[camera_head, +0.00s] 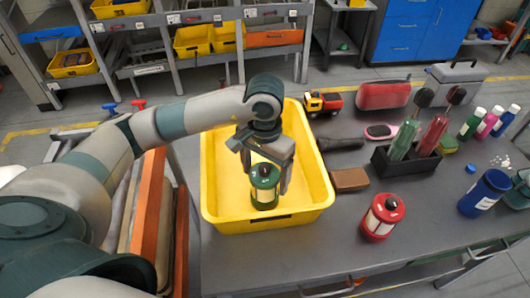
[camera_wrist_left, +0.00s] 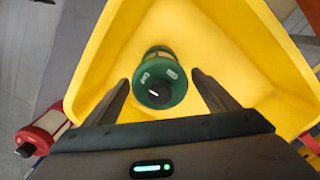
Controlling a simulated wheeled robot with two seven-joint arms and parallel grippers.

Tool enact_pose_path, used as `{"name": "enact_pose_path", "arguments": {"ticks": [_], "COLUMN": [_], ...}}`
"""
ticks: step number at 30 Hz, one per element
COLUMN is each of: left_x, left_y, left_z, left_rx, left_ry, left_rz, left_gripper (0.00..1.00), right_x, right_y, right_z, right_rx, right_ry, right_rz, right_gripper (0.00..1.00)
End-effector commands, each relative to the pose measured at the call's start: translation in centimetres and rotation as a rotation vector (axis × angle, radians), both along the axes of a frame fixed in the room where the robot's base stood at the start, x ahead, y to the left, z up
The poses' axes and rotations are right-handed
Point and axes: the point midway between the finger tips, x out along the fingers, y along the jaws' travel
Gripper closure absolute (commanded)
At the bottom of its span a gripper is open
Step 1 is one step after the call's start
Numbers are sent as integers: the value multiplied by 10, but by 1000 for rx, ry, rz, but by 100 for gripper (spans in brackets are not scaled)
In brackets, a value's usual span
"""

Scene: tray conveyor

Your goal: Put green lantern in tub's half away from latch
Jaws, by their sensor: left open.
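The green lantern (camera_head: 264,190) is inside the yellow tub (camera_head: 208,180), toward the tub's near end. It looks upright. In the left wrist view the lantern (camera_wrist_left: 160,82) is seen from its top, over the tub's yellow floor (camera_wrist_left: 215,45). My left gripper (camera_head: 267,178) is above it with one finger on each side. The fingers look open, with gaps between them and the lantern. A dark slot or latch-like part (camera_head: 283,217) shows on the tub's near wall; I cannot tell if it is the latch. My right gripper is not in view.
A red lantern (camera_head: 382,217) stands on the grey table right of the tub. The table front is mostly clear.

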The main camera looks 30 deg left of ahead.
Motion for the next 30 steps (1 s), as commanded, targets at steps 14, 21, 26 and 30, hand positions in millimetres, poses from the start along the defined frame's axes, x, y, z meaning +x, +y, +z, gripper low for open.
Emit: {"name": "enact_pose_path", "arguments": {"ticks": [14,21,26,30], "left_x": [1,0,0,0], "left_y": [0,0,0,0], "left_z": [72,88,91,91], "left_rx": [0,0,0,0], "left_ry": [-4,-1,-1,-1], "left_rz": [1,1,1,1], "left_gripper": [20,20,20,20], "right_x": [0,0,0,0], "right_y": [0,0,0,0], "right_z": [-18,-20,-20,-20], "right_rx": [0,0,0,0], "right_ry": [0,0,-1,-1], "right_rz": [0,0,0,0], "right_gripper": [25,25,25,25]}}
